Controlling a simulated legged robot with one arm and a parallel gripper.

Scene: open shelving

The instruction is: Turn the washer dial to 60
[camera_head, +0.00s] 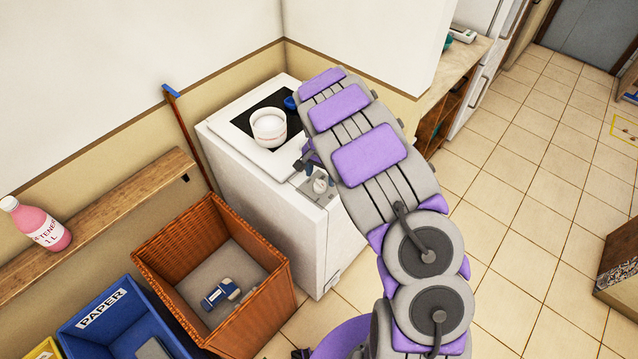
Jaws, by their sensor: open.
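The white washer (245,160) stands against the wall corner, left of my arm. Its round pale dial (320,186) sits on a small grey panel at the washer's upper front corner. My gripper (307,163) is above the washer top, just up and left of the dial and apart from it in the picture. My purple and grey arm hides most of the gripper. The gripper is open, and I see nothing held in it. The dial's markings and its pointing direction are too small to read.
A white bowl (269,127) and a small blue item (290,103) stand on the washer's dark top. A wicker basket (165,252) is at its left front. A blue paper bin (75,335) and a shelf with a pink bottle (38,226) are further left. Tiled floor is clear at right.

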